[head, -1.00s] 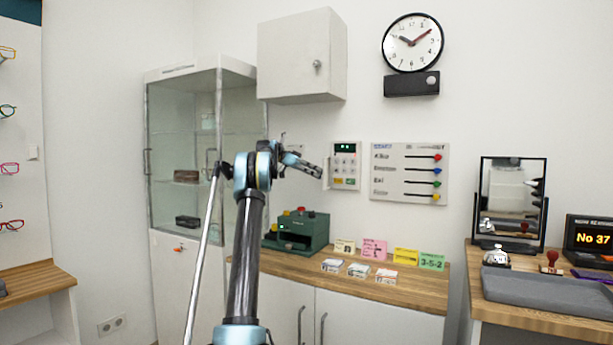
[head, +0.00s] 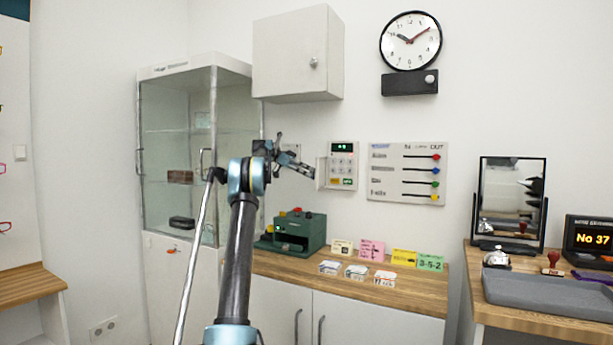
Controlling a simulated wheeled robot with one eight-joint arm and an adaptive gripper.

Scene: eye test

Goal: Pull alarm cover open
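The alarm keypad (head: 344,165) is a pale wall unit with a green-lit display, rows of buttons and coloured keys at the bottom. Its cover (head: 321,173) stands out from the left side of the unit, swung open, and the keys are exposed. My gripper (head: 309,171) is just left of the cover, with its tips at or very near the cover's edge. I cannot tell whether it touches or holds the cover. The fingers are small and seen from behind and the side, so their opening is unclear.
A white wall cabinet (head: 298,55) hangs above my gripper. A glass display case (head: 180,140) stands left. Below, a wooden counter (head: 420,295) holds a green machine (head: 296,232) and several small cards.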

